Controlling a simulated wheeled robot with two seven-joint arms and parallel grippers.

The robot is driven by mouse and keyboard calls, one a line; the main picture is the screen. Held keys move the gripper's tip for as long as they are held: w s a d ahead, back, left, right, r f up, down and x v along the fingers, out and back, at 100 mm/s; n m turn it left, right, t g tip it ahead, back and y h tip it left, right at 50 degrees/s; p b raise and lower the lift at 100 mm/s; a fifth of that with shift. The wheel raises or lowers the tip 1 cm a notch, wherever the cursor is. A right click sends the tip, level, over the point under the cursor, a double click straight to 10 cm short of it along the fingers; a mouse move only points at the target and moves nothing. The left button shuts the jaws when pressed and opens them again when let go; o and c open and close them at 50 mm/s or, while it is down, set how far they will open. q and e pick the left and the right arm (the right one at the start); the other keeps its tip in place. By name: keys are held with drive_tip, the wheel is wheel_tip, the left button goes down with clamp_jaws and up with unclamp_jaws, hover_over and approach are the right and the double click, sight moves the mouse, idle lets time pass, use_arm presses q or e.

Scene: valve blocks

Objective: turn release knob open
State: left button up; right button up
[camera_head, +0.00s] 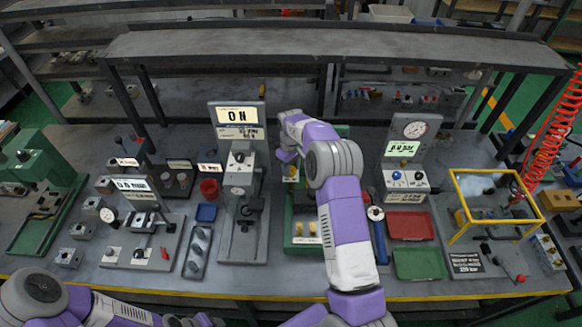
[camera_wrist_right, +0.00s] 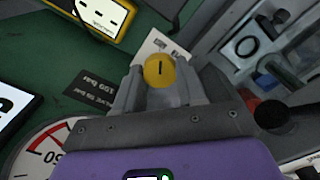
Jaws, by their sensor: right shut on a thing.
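The release knob is a round yellow knob (camera_wrist_right: 160,71) with a short black mark on its face, roughly upright in the right wrist view. The grey fingers of my right gripper (camera_wrist_right: 158,84) are closed around it. In the head view my right gripper (camera_head: 289,169) reaches down at the green station (camera_head: 302,246), left of my purple forearm. The forearm and wrist hide part of that station. My left arm lies low at the left; its gripper is not clearly seen at the bottom edge.
A dial gauge (camera_wrist_right: 38,150), a dark label (camera_wrist_right: 90,91) and a yellow meter (camera_wrist_right: 101,14) surround the knob. A grey station with an ON sign (camera_head: 237,116) stands left. Red (camera_head: 410,226) and green (camera_head: 416,264) trays lie right. A shelf (camera_head: 330,43) spans the back.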

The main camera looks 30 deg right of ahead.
drive_tip(key=m, duration=0.7)
drive_tip(key=shift+b, duration=0.3)
drive_tip(key=m, duration=0.6)
drive_tip(key=shift+m, duration=0.4)
drive_tip(key=o, duration=1.1)
drive_tip(key=shift+c, duration=0.2)
wheel_tip(320, 180, up, 8)
drive_tip(key=shift+f, duration=0.15)
